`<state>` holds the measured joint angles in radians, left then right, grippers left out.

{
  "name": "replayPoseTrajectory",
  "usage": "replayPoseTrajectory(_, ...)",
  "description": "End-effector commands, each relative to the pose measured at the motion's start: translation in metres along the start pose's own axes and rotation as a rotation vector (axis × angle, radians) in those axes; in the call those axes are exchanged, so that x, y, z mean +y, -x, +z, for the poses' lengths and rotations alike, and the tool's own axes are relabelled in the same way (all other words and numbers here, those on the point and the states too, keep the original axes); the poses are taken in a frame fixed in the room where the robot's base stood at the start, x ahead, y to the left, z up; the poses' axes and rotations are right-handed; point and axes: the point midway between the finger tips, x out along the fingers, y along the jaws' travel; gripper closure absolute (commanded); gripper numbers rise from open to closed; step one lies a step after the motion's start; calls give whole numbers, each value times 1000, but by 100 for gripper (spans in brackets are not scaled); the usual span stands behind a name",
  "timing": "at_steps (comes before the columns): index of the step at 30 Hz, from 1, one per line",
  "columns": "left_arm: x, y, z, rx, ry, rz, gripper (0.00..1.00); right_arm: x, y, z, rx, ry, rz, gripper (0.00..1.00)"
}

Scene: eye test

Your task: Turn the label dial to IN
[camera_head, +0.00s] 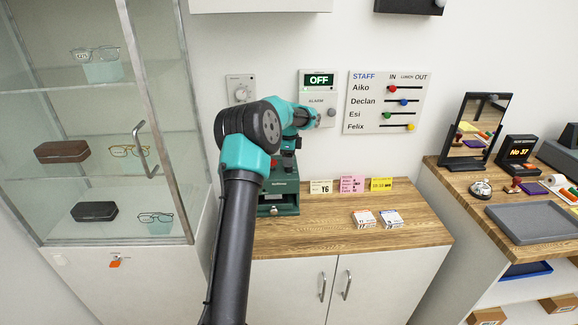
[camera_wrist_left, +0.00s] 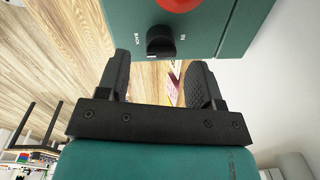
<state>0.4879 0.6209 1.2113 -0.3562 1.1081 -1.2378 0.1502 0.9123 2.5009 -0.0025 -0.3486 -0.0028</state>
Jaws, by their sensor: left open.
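The label dial (camera_wrist_left: 161,41) is a black round knob on a teal-green machine (camera_wrist_left: 215,25), with BACK printed on its left and IN on its right in the left wrist view. A small pale mark shows at the dial's lower left edge, on the BACK side. My left gripper (camera_wrist_left: 160,72) is open and empty, its black fingers on either side of the dial's line in the picture; I cannot tell the gap in depth. In the head view the green machine (camera_head: 279,209) stands on the wooden counter, partly hidden by my left arm. My right gripper is not in view.
Upright cards (camera_head: 352,185) and small boxes (camera_head: 365,219) sit right of the machine on the counter (camera_head: 420,225). A glass cabinet (camera_head: 130,50) stands left. A staff board (camera_head: 387,102) and an OFF display (camera_head: 319,79) hang on the wall behind.

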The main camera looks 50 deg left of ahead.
Motion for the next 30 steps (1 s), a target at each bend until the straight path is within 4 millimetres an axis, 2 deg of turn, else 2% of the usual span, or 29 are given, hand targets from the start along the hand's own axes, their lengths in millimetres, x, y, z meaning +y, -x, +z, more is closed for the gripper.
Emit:
replayPoseTrajectory(3, 0, -20, 0, -1, -1, 3, 40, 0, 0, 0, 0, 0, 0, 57)
replayPoseTrajectory(7, 0, -32, 0, -1, 0, 1, 40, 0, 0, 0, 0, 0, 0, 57)
replayPoseTrajectory(19, 0, -38, 0, 0, 0, 0, 41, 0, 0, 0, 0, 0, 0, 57)
replayPoseTrajectory(30, 0, -38, 0, 0, 0, 0, 76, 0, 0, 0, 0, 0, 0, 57)
